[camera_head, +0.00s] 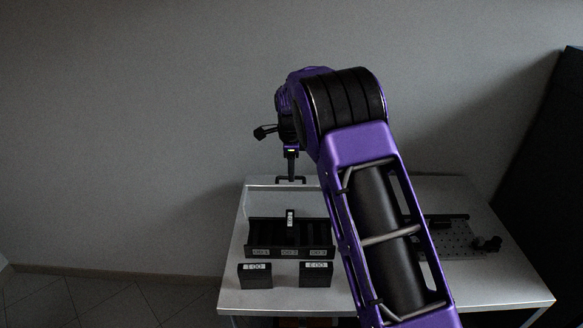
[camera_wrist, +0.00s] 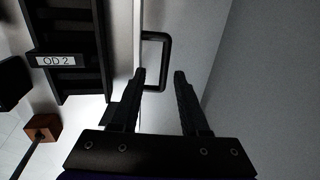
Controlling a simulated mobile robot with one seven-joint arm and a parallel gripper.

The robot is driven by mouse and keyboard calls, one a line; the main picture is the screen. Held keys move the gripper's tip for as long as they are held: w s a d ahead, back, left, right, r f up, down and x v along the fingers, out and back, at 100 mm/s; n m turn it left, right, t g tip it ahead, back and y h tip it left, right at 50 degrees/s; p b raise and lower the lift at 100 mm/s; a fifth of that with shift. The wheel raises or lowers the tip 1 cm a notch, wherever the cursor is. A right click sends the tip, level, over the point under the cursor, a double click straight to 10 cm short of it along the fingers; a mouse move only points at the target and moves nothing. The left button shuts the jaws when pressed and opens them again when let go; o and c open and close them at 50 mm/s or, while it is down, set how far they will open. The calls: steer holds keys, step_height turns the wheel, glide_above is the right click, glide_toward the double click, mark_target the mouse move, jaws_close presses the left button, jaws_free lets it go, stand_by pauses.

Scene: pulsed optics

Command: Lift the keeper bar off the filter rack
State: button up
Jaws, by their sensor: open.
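A pale, thin bar (camera_head: 262,188), which looks like the keeper bar, runs left to right behind the black filter rack (camera_head: 262,253). A black loop handle (camera_wrist: 168,50) on it shows in the wrist view. Whether the bar touches the rack is unclear. My gripper (camera_head: 291,173) points down above the handle. In the wrist view my gripper (camera_wrist: 160,72) is open, with the handle showing between its fingertips; the depth between them is hard to tell. A filter with a white "OD 2" tag (camera_wrist: 55,61) stands upright in the rack's middle.
Two black labelled blocks (camera_head: 255,275) (camera_head: 316,274) stand in front of the rack on the pale table (camera_head: 400,296). A perforated plate (camera_head: 450,238) with small dark parts lies at right. My arm hides the table's middle. A dark panel (camera_head: 545,190) stands at far right.

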steer(key=s+r, duration=0.3)
steer(key=r, duration=1.4)
steer(key=shift+s+p, duration=0.2)
steer(key=shift+p, duration=0.15)
steer(key=shift+s+r, duration=0.1)
